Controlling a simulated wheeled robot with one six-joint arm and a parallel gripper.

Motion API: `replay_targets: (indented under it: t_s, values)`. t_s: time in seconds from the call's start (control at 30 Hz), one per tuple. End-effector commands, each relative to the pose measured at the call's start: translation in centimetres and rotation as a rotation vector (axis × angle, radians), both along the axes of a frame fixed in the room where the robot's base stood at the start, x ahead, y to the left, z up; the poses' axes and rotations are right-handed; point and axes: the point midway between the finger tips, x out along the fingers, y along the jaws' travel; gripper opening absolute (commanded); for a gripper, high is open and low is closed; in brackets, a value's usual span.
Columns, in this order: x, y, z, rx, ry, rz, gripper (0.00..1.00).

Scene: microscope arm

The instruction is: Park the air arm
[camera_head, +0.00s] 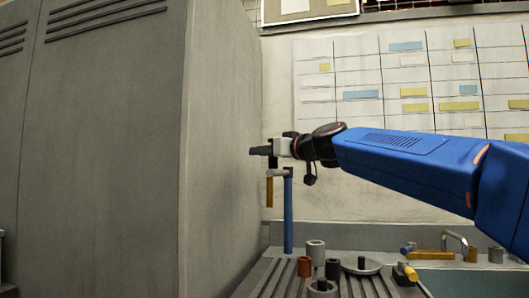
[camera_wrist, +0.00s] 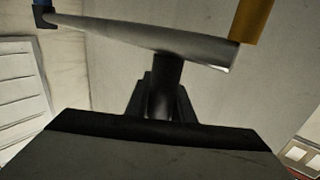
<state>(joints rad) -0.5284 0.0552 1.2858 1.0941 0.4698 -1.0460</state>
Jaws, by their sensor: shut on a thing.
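The air arm is a grey bar (camera_head: 278,173) on top of a blue upright post (camera_head: 287,215), with a yellow tube (camera_head: 269,192) hanging from its free end. A dark knob (camera_wrist: 165,75) joins the bar. My gripper (camera_head: 262,151) is shut on this knob, just above the bar in the head view; its fingers (camera_wrist: 160,105) hide part of it.
A tall grey cabinet (camera_head: 222,140) stands close to the left of the air arm. Below is a ribbed bench top (camera_head: 270,275) with several small cylinders and a round dish (camera_head: 362,267). A sink tap (camera_head: 455,238) is at right. A wall planner (camera_head: 400,75) hangs behind.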

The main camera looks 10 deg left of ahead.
Motion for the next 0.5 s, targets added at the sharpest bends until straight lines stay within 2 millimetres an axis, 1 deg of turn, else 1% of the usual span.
replay_targets:
  t_s: [0.03, 0.07, 0.1, 0.13, 0.4, 0.5]
  values:
    - [0.66, -0.28, -0.23, 0.001, 0.001, -0.012, 0.0]
    - [0.67, -0.29, -0.24, 0.0, 0.001, -0.012, 0.26]
    - [0.66, -0.27, -0.27, 0.0, 0.001, -0.011, 0.36]
    - [0.63, -0.24, -0.28, 0.0, 0.001, -0.011, 0.4]
    - [0.31, -0.17, -0.15, 0.0, 0.001, -0.006, 0.4]
    - [0.06, -0.43, -0.07, 0.0, 0.0, -0.005, 0.4]
